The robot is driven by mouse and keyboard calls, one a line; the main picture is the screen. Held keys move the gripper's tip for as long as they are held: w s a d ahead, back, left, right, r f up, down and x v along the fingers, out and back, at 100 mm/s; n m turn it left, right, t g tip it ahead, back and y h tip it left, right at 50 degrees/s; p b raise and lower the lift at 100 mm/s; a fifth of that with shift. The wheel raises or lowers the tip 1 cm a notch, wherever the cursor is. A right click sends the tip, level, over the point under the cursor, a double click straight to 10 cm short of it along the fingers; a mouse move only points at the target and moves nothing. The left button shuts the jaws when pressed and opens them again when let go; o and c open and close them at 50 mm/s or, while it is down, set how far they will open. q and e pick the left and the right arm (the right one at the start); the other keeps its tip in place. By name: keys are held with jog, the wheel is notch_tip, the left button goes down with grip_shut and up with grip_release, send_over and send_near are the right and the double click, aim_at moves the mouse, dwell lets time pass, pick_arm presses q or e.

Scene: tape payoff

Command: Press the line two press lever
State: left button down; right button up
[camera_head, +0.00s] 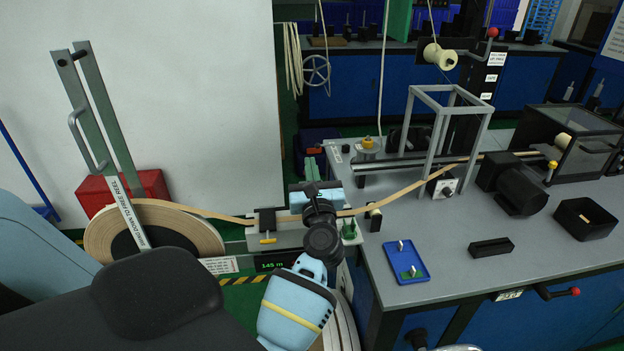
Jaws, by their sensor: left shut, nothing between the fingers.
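One lever with a red knob (575,291) sticks out from the front edge of the grey bench, beside a small label too small to read. Another lever with a red knob (492,33) is on the dark post at the back, above several white labels. I cannot tell from the labels which one is line two's press lever. My left gripper (313,189) is shut and empty, over the tape guide at the bench's left end, well left of both levers. The wrist hides part of the guide, and I cannot tell whether the fingers touch it. My right gripper is not in view.
A large tape reel (155,232) stands at left under a green swing arm (104,117). Tape runs from it across the bench (450,260). A metal frame (413,128), black motor (517,190), blue tray (405,262), black block (491,247) and black bin (586,219) stand there.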

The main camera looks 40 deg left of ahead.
pick_arm(q)
jog(key=shift+w+a+r, duration=0.1)
jog(key=shift+w+a, duration=0.25)
jog(key=shift+a, duration=0.05)
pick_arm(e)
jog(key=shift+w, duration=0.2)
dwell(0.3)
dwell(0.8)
